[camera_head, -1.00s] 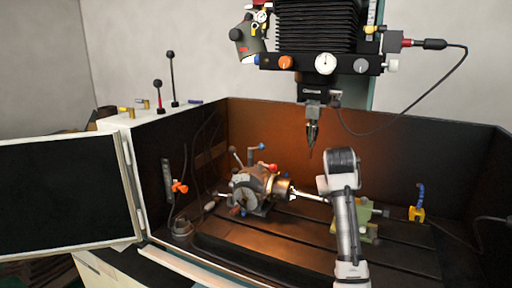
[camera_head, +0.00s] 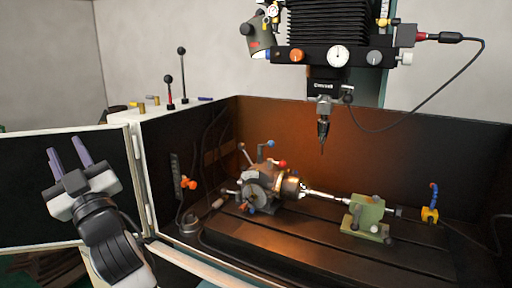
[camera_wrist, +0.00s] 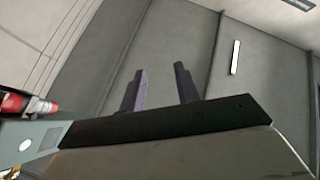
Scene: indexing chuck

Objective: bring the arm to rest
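My gripper (camera_head: 68,156) is at the left in the head view, in front of the dark panel of the open door. Its two fingers point up and stand apart with nothing between them. The fingers also show in the wrist view (camera_wrist: 160,88), empty, with a wall behind them. The indexing chuck (camera_head: 262,190) sits on the machine bed, well to the right of my gripper. A thin bright shaft (camera_head: 325,194) runs from the chuck to the green tailstock (camera_head: 367,216). My gripper is apart from all of these.
The open door panel (camera_head: 22,180) is right behind my gripper. The spindle head (camera_head: 325,55) with its tool hangs above the bed. Levers (camera_head: 169,85) stand on the white housing. An orange-handled valve (camera_head: 188,184) is on the inner left wall. The bed's front (camera_head: 290,250) is clear.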

